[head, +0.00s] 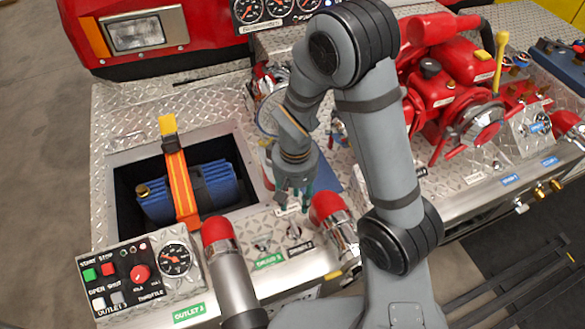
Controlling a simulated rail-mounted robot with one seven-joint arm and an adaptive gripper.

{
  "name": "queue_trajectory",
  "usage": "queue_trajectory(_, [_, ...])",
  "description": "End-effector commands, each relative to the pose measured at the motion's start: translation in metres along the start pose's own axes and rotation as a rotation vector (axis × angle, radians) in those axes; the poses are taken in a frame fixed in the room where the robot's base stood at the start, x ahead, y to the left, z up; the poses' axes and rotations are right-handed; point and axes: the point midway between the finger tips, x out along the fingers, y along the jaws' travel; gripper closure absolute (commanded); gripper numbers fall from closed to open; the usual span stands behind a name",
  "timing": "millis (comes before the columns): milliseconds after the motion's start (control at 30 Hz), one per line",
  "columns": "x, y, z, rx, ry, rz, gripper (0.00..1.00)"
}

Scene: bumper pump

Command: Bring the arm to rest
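My grey arm rises from the bottom of the head view, bends at the top and reaches down to the left. My gripper (295,205) points downward over the diamond-plate deck of the bumper. It hangs close to the deck, just left of a red-capped outlet (333,212). Its fingers are small and dark against the deck, and I cannot tell whether they are open or shut. I see nothing clearly held in it. The arm hides part of the deck and part of the pump's left side.
A recessed well (125,180) at left holds a blue folded hose (215,190) under an orange strap (178,170). A control panel (138,275) and another red-capped outlet (217,232) stand in front. A red pump (455,85) fills the right. The red truck front (85,45) bounds the back.

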Motion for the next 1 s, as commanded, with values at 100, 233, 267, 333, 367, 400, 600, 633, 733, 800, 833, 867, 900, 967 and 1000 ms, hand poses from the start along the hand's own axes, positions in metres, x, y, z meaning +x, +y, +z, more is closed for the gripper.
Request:
queue_trajectory(100, [0.000,0.000,0.000,0.000,0.000,0.000,0.65])
queue_trajectory(233, [0.006,0.000,0.001,0.002,-0.004,0.001,0.65])
queue_trajectory(267, [0.009,0.000,0.001,0.002,-0.003,0.001,0.65])
queue_trajectory(333, [0.017,0.001,0.001,0.002,-0.006,0.001,0.65])
queue_trajectory(367, [0.021,0.001,0.002,0.002,-0.006,0.001,0.65])
queue_trajectory(400, [0.028,0.001,0.002,0.000,-0.007,0.002,0.65])
queue_trajectory(600, [0.065,0.001,0.002,0.001,-0.007,0.002,0.65])
queue_trajectory(633, [0.070,0.001,0.002,0.001,-0.007,0.002,0.65])
queue_trajectory(733, [0.089,0.001,0.002,0.002,-0.006,0.002,0.65])
queue_trajectory(800, [0.100,0.001,0.001,0.001,-0.005,0.001,0.65])
queue_trajectory(833, [0.105,0.001,0.002,0.001,-0.006,0.002,0.65])
queue_trajectory(867, [0.109,0.001,0.001,0.001,-0.005,0.001,0.65])
queue_trajectory(900, [0.115,0.001,0.001,0.002,-0.004,0.001,0.65])
queue_trajectory(967, [0.122,0.001,0.001,0.002,-0.003,0.001,0.65])
queue_trajectory(1000, [0.119,0.001,0.001,0.024,-0.002,0.000,0.65])
